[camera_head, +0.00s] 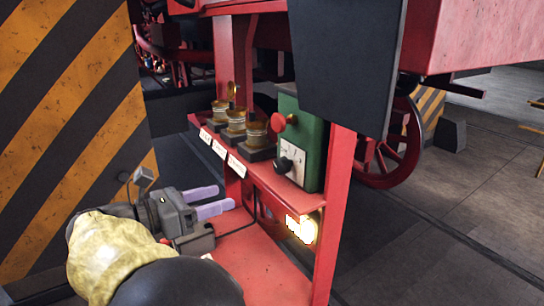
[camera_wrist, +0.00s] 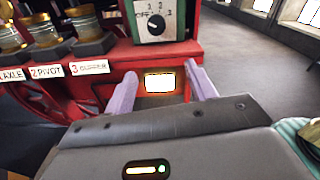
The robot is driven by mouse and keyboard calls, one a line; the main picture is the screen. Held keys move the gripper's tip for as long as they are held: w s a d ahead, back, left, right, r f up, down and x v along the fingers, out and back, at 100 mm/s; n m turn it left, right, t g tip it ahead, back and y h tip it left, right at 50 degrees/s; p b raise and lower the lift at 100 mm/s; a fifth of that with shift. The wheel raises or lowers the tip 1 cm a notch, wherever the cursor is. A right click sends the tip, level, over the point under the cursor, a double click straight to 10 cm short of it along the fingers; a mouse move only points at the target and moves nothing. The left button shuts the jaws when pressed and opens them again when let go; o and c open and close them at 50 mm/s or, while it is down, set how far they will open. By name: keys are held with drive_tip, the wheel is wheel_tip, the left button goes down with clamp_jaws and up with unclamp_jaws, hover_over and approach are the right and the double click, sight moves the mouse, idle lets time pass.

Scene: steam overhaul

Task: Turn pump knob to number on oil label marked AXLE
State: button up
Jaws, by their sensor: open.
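The pump is a green box (camera_head: 306,139) on a red shelf. Its pale dial plate carries a black knob (camera_head: 284,166), also seen in the wrist view (camera_wrist: 156,22), with OFF, 1, 2 and 3 around it. I cannot tell for certain where the knob points. The AXLE label (camera_wrist: 11,75) is cut by the left edge in the wrist view, its number hidden. My gripper (camera_head: 222,198) is open and empty, left of the pump and lower than the knob. Its lilac fingers (camera_wrist: 161,75) point toward the shelf front, below the knob.
Labels 2 PIVOT (camera_wrist: 47,72) and 3 SLIPPER (camera_wrist: 90,67) sit below oil cups (camera_head: 235,121). A red ball knob (camera_head: 277,122) juts from the pump. A lit lamp (camera_head: 301,228) is under the shelf. A red post (camera_head: 335,205) stands right; a striped panel (camera_head: 65,110) stands left.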

wheel_tip(320, 180, up, 2)
drive_tip(key=a, duration=0.2)
drive_tip(key=p, duration=0.6)
approach(277, 168)
drive_tip(key=shift+t+h, duration=0.3)
drive_tip(key=shift+t, duration=0.1)
drive_tip(key=x, duration=0.9)
drive_tip(key=shift+f, duration=0.25)
drive_tip(key=shift+w+d+f, duration=0.1)
drive_tip(key=shift+w+d, duration=0.2)
drive_tip(key=shift+d, duration=0.05)
drive_tip(key=shift+s+a, duration=0.2)
drive_tip(key=shift+d, duration=0.2)
drive_tip(key=c, duration=1)
